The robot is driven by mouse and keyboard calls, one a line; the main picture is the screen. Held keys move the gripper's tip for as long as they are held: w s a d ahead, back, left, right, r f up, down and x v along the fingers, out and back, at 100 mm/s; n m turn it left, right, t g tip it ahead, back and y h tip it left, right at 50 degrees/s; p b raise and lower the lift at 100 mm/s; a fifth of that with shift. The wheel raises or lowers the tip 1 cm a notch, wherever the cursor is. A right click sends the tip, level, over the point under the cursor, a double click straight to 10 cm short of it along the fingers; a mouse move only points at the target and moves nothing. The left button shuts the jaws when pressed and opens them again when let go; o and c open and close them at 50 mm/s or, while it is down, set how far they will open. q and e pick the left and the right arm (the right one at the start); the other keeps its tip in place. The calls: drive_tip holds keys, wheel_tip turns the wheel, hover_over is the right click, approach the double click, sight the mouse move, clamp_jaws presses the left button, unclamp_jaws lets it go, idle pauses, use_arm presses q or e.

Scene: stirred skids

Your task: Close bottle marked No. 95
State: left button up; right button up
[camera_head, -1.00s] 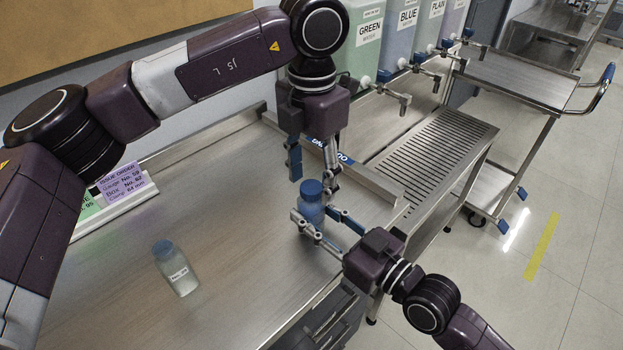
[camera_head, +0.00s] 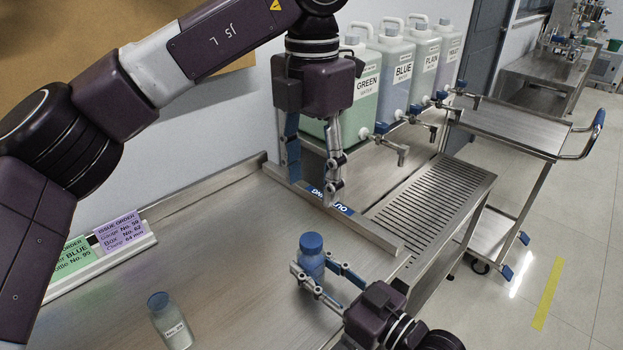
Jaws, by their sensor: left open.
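A bottle with blue contents and a blue cap (camera_head: 312,243) stands upright on the steel bench; its label is not visible. The cap sits on its mouth; I cannot tell how tight. My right gripper (camera_head: 322,281) has its fingers on either side of the bottle's body (camera_head: 313,265) and appears shut on it. My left gripper (camera_head: 312,184) points down, open and empty, above and apart from the cap. A second, pale bottle (camera_head: 174,328) with a blue cap stands at the lower left; its label is too small to read surely.
Large labelled jugs (camera_head: 398,75) with taps stand behind a slotted drain (camera_head: 435,185). A trolley (camera_head: 510,125) is at right. The bench between the bottles is clear.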

drive_tip(key=o, duration=0.5)
drive_tip(key=v, duration=1.2)
